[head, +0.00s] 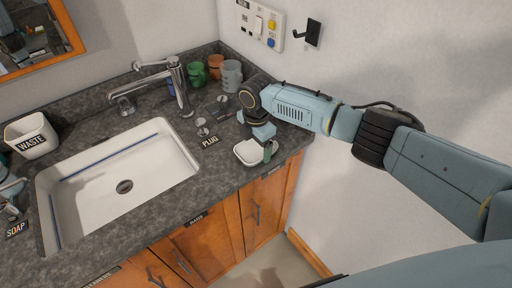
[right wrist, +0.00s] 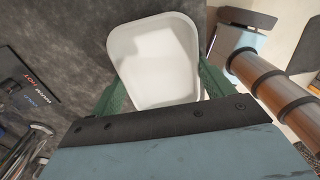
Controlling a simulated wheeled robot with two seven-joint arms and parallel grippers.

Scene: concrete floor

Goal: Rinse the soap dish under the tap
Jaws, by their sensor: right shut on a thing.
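The soap dish (head: 247,153) is a small white rounded dish at the counter's right front corner. It also shows in the right wrist view (right wrist: 155,62), empty, between two green fingers. My right gripper (head: 262,147) is shut on it. I cannot tell whether the dish rests on the counter or is held just above it. The chrome tap (head: 180,88) stands behind the white sink (head: 170,168), left of the gripper, with its spout pointing left. I see no water flowing.
Several cups, including a grey mug (head: 231,75), stand behind my right gripper. A label "PLUG" (head: 210,141) lies between sink and dish. A white "WASTE" bin (head: 31,136) and a "SOAP" label (head: 17,230) are at the left. The wall is close behind. The sink basin looks empty.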

